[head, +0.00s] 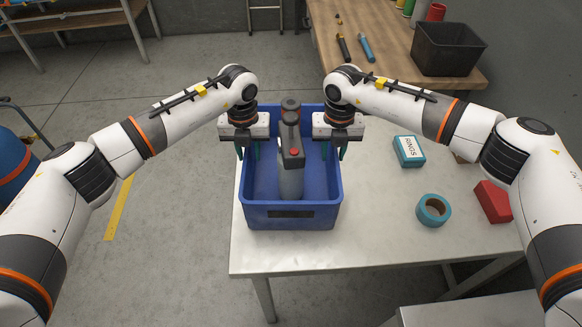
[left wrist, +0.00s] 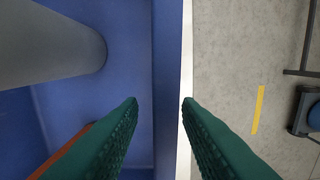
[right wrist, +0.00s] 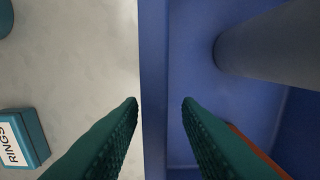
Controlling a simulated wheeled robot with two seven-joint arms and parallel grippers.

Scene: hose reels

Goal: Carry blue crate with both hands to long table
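The blue crate (head: 290,214) stands upright on the pale grey table (head: 370,240), near its left edge. A grey cylindrical item (head: 290,180) with a red button stands inside it. My left gripper (head: 248,152) is open at the crate's left wall; in the left wrist view its fingers lie on either side of that wall (left wrist: 167,60). My right gripper (head: 335,152) is open at the right wall; in the right wrist view its fingers lie on either side of that wall (right wrist: 153,60). Contact does not show. I cannot tell which table is the long one.
A teal RINGS box (head: 409,151), a teal tape roll (head: 433,210) and a red box (head: 493,201) lie right of the crate. A wooden-topped table (head: 395,55) behind holds a black bin (head: 447,48) and tools. Another wooden bench (head: 75,20) is back left. Floor at left is mostly open.

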